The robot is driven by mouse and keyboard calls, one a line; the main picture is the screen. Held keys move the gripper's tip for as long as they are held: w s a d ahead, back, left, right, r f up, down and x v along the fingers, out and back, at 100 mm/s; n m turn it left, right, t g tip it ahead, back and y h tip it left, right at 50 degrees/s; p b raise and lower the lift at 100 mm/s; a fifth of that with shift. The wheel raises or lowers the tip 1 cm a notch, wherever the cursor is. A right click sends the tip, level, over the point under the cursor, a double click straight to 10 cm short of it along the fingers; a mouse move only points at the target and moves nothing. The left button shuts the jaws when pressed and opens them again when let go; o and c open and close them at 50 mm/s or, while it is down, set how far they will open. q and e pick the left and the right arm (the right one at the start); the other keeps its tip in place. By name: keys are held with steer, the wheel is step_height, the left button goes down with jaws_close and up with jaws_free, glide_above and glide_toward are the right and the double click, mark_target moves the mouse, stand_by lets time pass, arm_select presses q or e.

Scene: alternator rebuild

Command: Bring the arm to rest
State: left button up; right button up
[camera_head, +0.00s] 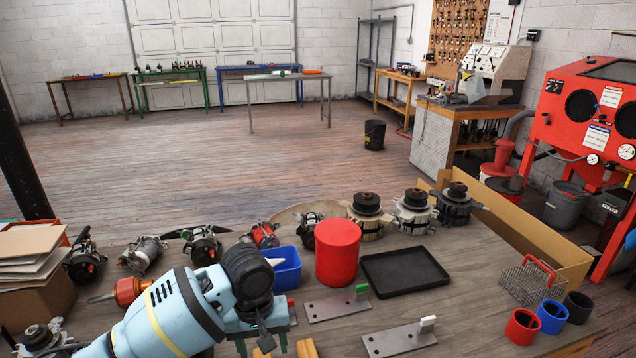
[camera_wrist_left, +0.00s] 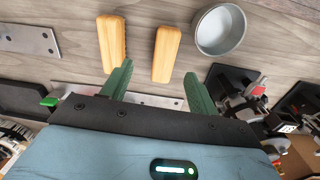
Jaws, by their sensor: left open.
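My left arm comes in from the lower left in the head view and reaches over the workbench (camera_head: 470,270). Its gripper (camera_head: 262,346) points down near the front edge of the picture. My right gripper does not show.
A blue bin (camera_head: 285,268), a red cylinder (camera_head: 338,255) and a black tray (camera_head: 405,272) stand beyond the gripper. Metal plates (camera_head: 337,304) (camera_head: 398,340) lie to its right. Several alternators line the far bench edge. A wire basket (camera_head: 525,282) and coloured cups (camera_head: 522,326) are at right.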

arm_select(q)
steer(key=s+d+f+m, duration=0.1)
steer(key=s+f, duration=0.1)
steer(key=s+d+f+m+h, duration=0.1)
steer(key=s+f, duration=0.1)
steer(key=s, duration=0.1)
steer(key=s+d+f+h, duration=0.1)
steer(key=s+d+f, duration=0.1)
steer(key=s, duration=0.1)
steer(key=shift+f+m, duration=0.25)
steer(key=shift+m, duration=0.15)
steer(key=s+a+f+m+t+y, duration=0.1)
steer(key=s+a+f, duration=0.2)
steer(key=s+a, duration=0.65)
steer(key=s+a+f+m+t+y, duration=0.15)
steer(key=s+a, duration=0.45)
steer(key=s, duration=0.7)
steer(key=w+d+f+t+h, duration=0.2)
steer(key=w+f+t, duration=0.4)
steer(key=f, duration=0.4)
steer(key=shift+d+f+n+t, duration=0.35)
steer(key=shift+d+t, duration=0.2)
steer(key=shift+d, duration=0.05)
